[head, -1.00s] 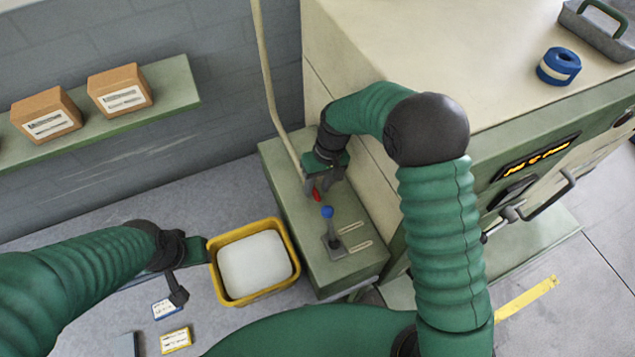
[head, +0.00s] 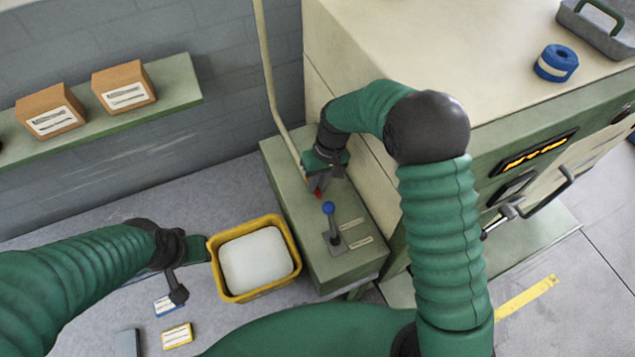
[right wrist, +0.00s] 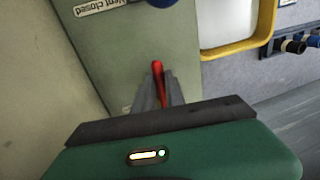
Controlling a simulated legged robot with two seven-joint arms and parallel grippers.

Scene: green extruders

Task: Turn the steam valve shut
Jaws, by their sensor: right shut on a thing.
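A red handle (head: 319,194) stands near the back of the low green box beside the big cream machine; I take it to be the steam valve's handle. My right gripper (head: 317,186) is at this handle. In the right wrist view, my right gripper's fingers (right wrist: 158,95) are shut on the red handle (right wrist: 157,70), whose rounded end sticks out past them. The handle's lower part is hidden by the fingers. My left gripper (head: 185,275) hangs left of the yellow bin, away from the valve; its finger gap is not clear.
A blue-knobbed lever (head: 329,210) stands on the same green box (head: 350,268), close in front of the red handle, with labels beside it. The yellow bin (head: 214,280) holds a white block. The cream machine (head: 400,40) rises close to my right arm. A pipe (head: 268,70) runs up behind.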

